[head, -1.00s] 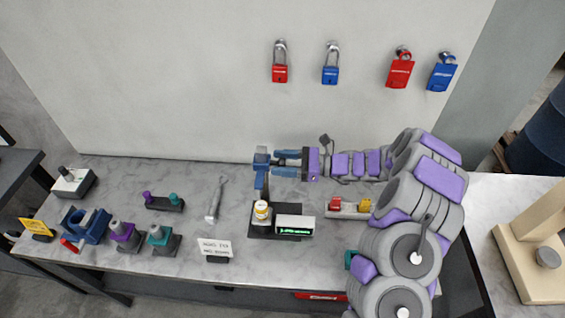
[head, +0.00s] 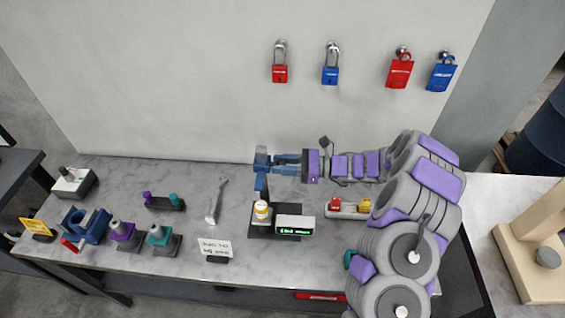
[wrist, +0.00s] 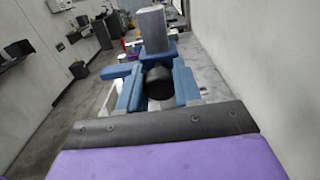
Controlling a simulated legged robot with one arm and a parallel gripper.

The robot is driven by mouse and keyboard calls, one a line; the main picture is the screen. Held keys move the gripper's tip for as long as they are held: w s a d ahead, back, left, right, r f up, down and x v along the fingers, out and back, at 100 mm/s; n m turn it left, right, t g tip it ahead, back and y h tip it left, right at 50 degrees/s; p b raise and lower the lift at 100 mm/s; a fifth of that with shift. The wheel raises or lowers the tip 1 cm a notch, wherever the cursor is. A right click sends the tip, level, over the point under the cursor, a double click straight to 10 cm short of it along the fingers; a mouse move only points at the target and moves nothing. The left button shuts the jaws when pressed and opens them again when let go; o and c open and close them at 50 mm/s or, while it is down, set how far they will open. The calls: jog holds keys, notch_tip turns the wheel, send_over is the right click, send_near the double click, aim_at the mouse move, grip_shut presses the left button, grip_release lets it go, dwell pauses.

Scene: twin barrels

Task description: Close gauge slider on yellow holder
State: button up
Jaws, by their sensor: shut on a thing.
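The gauge has a dark upright post with a blue slider head (head: 262,158), standing on a dark base (head: 257,234). A small white cylinder with a yellow band (head: 261,211), seemingly the yellow holder, sits on that base under the slider head. A white readout box (head: 295,224) with a green display is beside it. My gripper (head: 277,161) reaches in from the right, its blue fingers at the slider head. In the wrist view the fingers are shut on a round black knob (wrist: 161,82), with a grey block (wrist: 153,28) beyond it. The slider's contact with the holder cannot be made out.
A tray with red and yellow pieces (head: 349,206) lies below my arm. A wrench (head: 216,201), a small sign (head: 215,249) and several fixtures stand to the left. The wall is close behind; several padlocks hang on it.

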notch_tip(320, 180, down, 9)
jog(key=b, duration=0.1)
jog(key=shift+w, duration=0.1)
jog(key=o, duration=1)
jog(key=shift+f, duration=0.1)
jog(key=shift+c, duration=0.2)
jog(key=shift+d, duration=0.1)
jog(key=d, duration=0.5)
jog(key=d+p, duration=0.1)
jog(key=d, duration=1.1)
jog(key=shift+s+d, duration=0.2)
jog(key=shift+s, duration=0.1)
jog(key=shift+a, duration=0.1)
